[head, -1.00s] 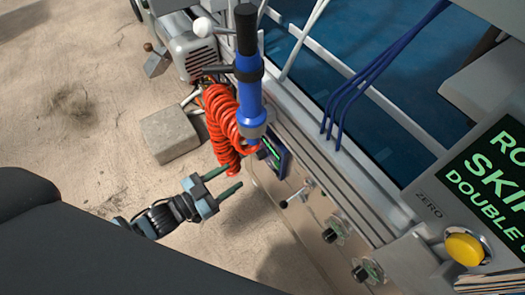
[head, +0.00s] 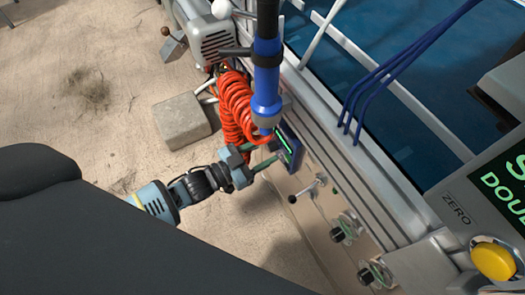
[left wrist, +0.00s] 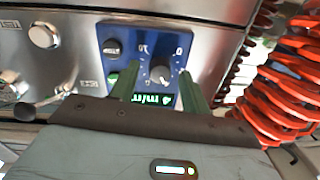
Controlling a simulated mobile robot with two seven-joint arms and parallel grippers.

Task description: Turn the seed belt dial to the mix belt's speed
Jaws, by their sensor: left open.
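A blue control box (head: 293,141) with a lit green display is on the machine's metal side panel. In the left wrist view the blue box (left wrist: 142,46) carries a dark round dial (left wrist: 162,74) with white marks around it and a green readout, partly covered, showing "4 m/m". My left gripper (head: 276,158) is open in front of the box. In the left wrist view its two green fingers (left wrist: 160,92) stand on either side of the dial; I cannot tell whether they touch it. The dial's belt name is not readable. My right gripper is not in view.
Coiled red hose (head: 236,105) hangs close beside the gripper. A lever (head: 305,190) and two black knobs, one nearer (head: 370,274) and one farther (head: 343,231), are along the panel. A yellow button (head: 493,261) marked ZERO is at right. Open floor lies left.

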